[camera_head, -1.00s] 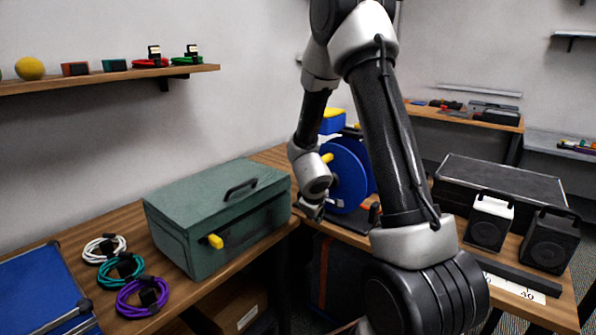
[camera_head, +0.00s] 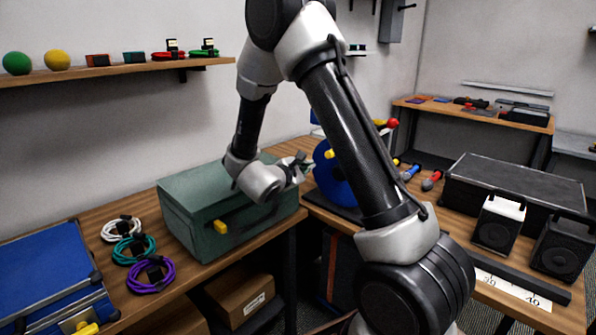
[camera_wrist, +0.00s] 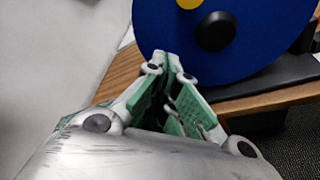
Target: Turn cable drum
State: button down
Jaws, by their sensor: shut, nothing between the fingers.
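The blue cable drum (camera_head: 331,180) stands on the wooden table in the head view, partly hidden behind my arm. In the wrist view the drum's blue disc (camera_wrist: 262,45) fills the upper right, with a black hub (camera_wrist: 215,31) and part of a yellow handle (camera_wrist: 188,3). The yellow handle also shows in the head view (camera_head: 330,154). My gripper (camera_head: 306,162) is to the left of the drum, its green-padded fingers shut and empty. In the wrist view the fingertips (camera_wrist: 167,60) lie in front of the disc's lower left edge; I cannot tell whether they touch it.
A green toolbox (camera_head: 200,215) stands below and left of my gripper. Coiled cables lie left of it, including a purple one (camera_head: 150,276). A black case (camera_head: 515,200) and speakers (camera_head: 497,228) stand at the right. Screwdrivers (camera_head: 411,172) lie behind my arm.

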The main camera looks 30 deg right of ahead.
jog(key=d, duration=0.1)
jog(key=s+d+r, duration=0.1)
jog(key=d+r, duration=0.1)
jog(key=shift+s+r, duration=0.1)
jog(key=shift+s, duration=0.15)
